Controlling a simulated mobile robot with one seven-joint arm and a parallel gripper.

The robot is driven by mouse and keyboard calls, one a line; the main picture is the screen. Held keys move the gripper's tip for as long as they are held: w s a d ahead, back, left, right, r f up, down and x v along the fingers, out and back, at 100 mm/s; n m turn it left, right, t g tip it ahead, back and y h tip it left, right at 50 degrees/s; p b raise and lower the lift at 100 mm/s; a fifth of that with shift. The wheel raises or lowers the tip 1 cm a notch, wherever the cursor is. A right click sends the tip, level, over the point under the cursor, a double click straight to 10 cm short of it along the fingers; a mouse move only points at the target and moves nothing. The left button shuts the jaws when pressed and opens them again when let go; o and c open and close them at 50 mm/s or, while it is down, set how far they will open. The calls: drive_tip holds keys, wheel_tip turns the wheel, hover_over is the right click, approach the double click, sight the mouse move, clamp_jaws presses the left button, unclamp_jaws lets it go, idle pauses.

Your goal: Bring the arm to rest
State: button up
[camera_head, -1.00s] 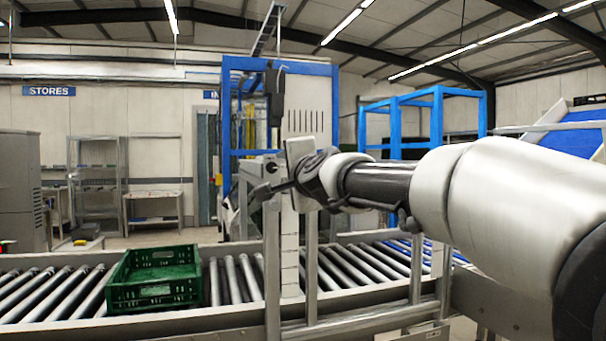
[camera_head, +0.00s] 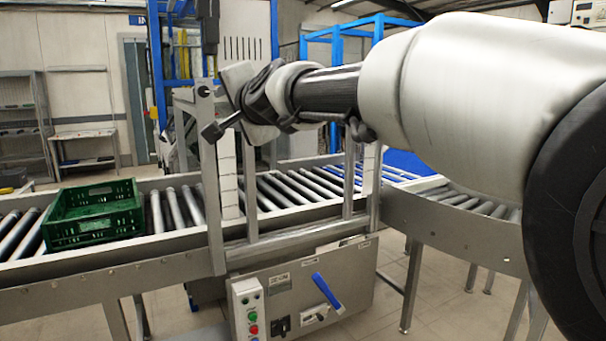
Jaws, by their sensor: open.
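My arm reaches in from the right edge, its pale grey links and dark forearm stretched to the left. My gripper (camera_head: 215,129) is at its far end, in front of the upright post of the metal frame over the conveyor. One dark finger shows, pointing down and left; the other finger is hard to make out. Nothing shows held in it. I cannot tell whether it touches the post or only overlaps it in the picture.
A green crate (camera_head: 95,238) sits on the roller conveyor (camera_head: 172,262) at the left. The metal frame (camera_head: 213,200) straddles the conveyor. Below is a control box (camera_head: 300,300) with buttons and a blue handle. Blue guarding (camera_head: 330,45) stands behind.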

drive_tip(key=s+d+f+n+g+h, duration=0.8)
drive_tip(key=s+d+f+h, duration=0.1)
drive_tip(key=s+d+f, duration=2.2)
wheel_tip(320, 180, up, 22)
drive_tip(key=s+d+p, duration=0.1)
drive_tip(key=p, duration=2)
drive_tip(key=shift+g+p, duration=0.3)
drive_tip(key=shift+p, duration=0.05)
